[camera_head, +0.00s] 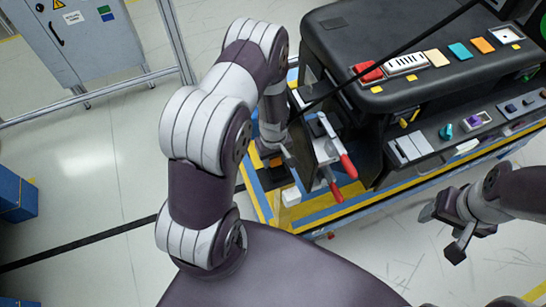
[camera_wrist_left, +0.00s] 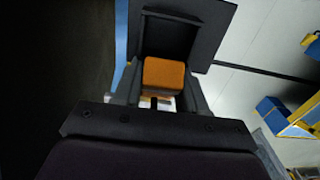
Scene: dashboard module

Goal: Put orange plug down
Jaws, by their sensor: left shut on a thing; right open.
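The orange plug (camera_wrist_left: 168,76) shows in the left wrist view as an orange block between the two dark fingers of my left gripper (camera_wrist_left: 160,92). The gripper is shut on it. A dark open panel or box part stands just beyond the plug; whether they touch cannot be told. In the head view my left gripper (camera_head: 273,152) is low at the left side of the black dashboard module (camera_head: 350,50), and the plug is mostly hidden there. My right gripper (camera_head: 455,230) is open and empty at the right, over the floor in front of the cart.
The module rests on a blue and yellow cart (camera_head: 375,205). Clamps with red handles (camera_head: 348,167) stand close to the right of my left gripper. A black cable crosses above the module. A grey cabinet (camera_head: 75,40) and blue box (camera_head: 15,195) stand left. The floor between is clear.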

